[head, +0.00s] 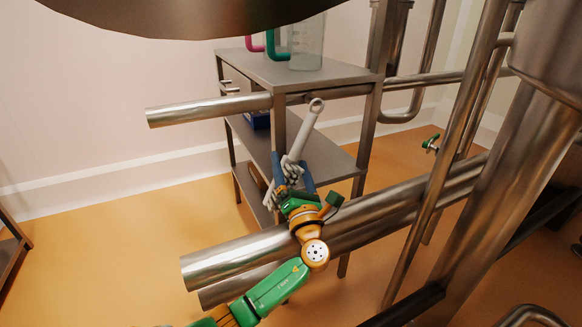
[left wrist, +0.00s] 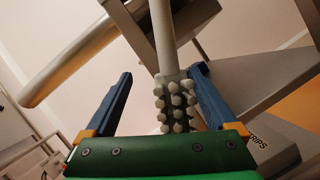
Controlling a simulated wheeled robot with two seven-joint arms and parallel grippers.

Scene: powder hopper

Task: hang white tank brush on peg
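The white tank brush (head: 306,132) has a long handle with a ring at its upper end and knobbly bristles at its lower end. It stands tilted in front of the steel cart, ring up and to the right. My left gripper (head: 292,186) is at the bristle end. In the left wrist view, the bristles (left wrist: 176,108) lie between the two blue fingers of the left gripper (left wrist: 162,92), close to the right finger. A gap shows between them and the left finger, so the gripper looks open. What supports the brush is unclear. I cannot make out a peg. My right gripper is out of view.
The steel cart (head: 268,68) stands behind the brush, with a clear jug (head: 306,48) on top. A steel pipe (head: 208,108) runs left of the cart. Thick pipes (head: 235,257) cross low by my left arm. Open floor lies at left.

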